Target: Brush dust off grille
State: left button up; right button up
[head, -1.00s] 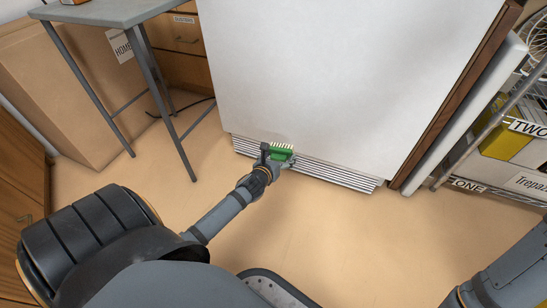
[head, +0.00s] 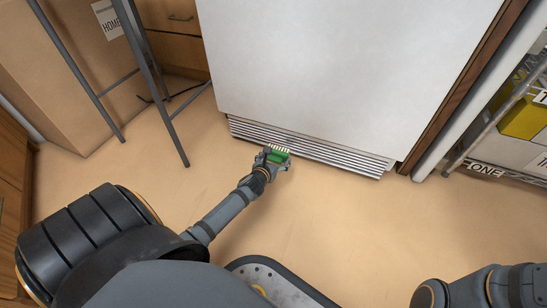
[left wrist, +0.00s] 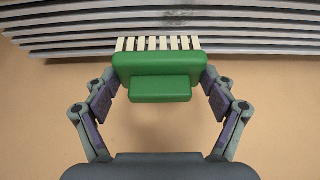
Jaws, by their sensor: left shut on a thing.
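My left gripper (head: 272,159) is shut on a green brush (head: 278,154) with pale bristles. In the left wrist view the brush (left wrist: 155,75) sits between the two fingers, its row of bristles pointing at the grille (left wrist: 250,25). In the head view the slatted metal grille (head: 325,155) runs along the bottom of a white appliance. The bristle tips overlap the lower slats in the wrist view; I cannot tell whether they touch.
The white appliance (head: 340,65) stands above the grille. A grey-legged table (head: 150,75) and a large cardboard box (head: 75,85) are at the left. A wire shelf with labelled boxes (head: 510,150) is at the right. The tan floor (head: 350,220) before the grille is clear.

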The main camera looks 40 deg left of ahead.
pick_arm(q)
jog(key=shift+w+a+b, duration=0.25)
jog(key=shift+w+b, duration=0.1)
jog(key=shift+w, duration=0.55)
jog(key=shift+w+a+b, duration=0.2)
jog(key=shift+w+b, duration=0.1)
jog(key=shift+w, duration=0.6)
jog(key=shift+w+a, duration=0.25)
jog(key=shift+w, duration=0.8)
